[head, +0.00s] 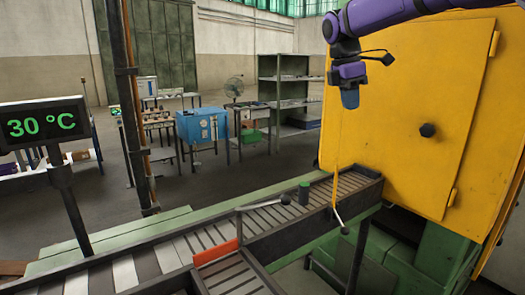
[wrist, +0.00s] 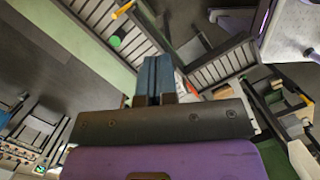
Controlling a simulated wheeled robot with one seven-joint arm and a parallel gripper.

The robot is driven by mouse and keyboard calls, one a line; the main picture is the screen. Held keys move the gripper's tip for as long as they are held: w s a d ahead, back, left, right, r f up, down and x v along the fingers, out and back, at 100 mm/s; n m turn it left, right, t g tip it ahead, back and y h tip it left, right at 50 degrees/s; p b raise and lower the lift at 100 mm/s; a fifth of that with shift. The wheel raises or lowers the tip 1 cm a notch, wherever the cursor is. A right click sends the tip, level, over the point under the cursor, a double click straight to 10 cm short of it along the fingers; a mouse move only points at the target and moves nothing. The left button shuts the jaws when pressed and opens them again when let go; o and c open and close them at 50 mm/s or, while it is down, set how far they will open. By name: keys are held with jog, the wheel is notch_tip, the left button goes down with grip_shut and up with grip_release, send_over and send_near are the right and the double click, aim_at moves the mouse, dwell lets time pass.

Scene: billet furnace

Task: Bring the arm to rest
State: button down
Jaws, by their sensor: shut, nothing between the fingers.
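My gripper (head: 350,98) hangs from my purple arm at the upper right of the head view, in front of the yellow furnace cabinet. Its blue fingers point down and are shut with nothing between them. In the wrist view the shut fingers (wrist: 153,78) show side by side at the middle, above the slatted conveyor and apart from it.
The yellow cabinet (head: 395,130) stands close behind my arm. A display (head: 42,122) reads 30 °C at left. A blue box (head: 202,126) and shelves (head: 283,92) stand farther back.

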jog(key=s+d+r+m+t+y, duration=0.15)
jog(key=s+m, duration=0.35)
jog(key=s, duration=0.5)
jog(key=s+d+f+m+t+h, duration=0.1)
jog(key=s+d+m, duration=0.25)
jog(key=s, duration=0.65)
jog(key=s+d+f+m+t+y, duration=0.1)
jog(key=s+f+m, duration=0.3)
jog(key=s, duration=0.4)
jog(key=s+d+f+m+t+y, duration=0.1)
jog(key=s+f+m+t, duration=0.1)
jog(key=s+f+m, duration=0.3)
jog(key=s+m, duration=0.1)
jog(key=s, duration=0.2)
jog(key=shift+s+d, duration=0.2)
jog(key=shift+d, duration=0.2)
jog(key=shift+a+m, duration=0.1)
jog(key=shift+m, duration=0.15)
